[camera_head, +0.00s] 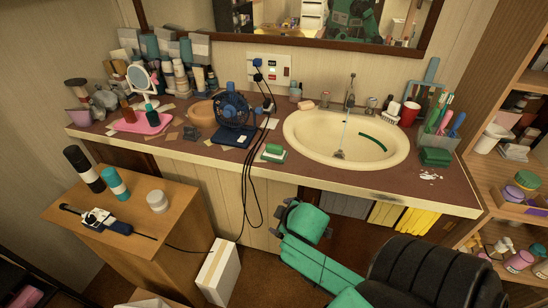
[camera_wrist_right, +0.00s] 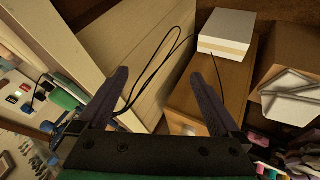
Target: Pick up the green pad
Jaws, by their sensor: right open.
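Two green things on the vanity counter could be the green pad. One is a small green block (camera_head: 274,149) on a pale base near the front edge, between the fan and the sink. The other is a darker green block (camera_head: 435,156) right of the sink. I cannot tell which is meant. My right gripper (camera_wrist_right: 158,95) is open, with nothing between its dark fingers. In the right wrist view a green thing (camera_wrist_right: 63,97) lies left of the fingers, apart from them. My green arm shows below the counter in the head view, its fingertips not discernible. My left gripper is not in view.
A blue fan (camera_head: 234,112) with trailing black cords (camera_head: 252,185) stands left of the nearer green block. The cream sink (camera_head: 310,135) is to its right. A wooden cabinet (camera_head: 165,205) and a white box (camera_head: 218,272) stand below.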

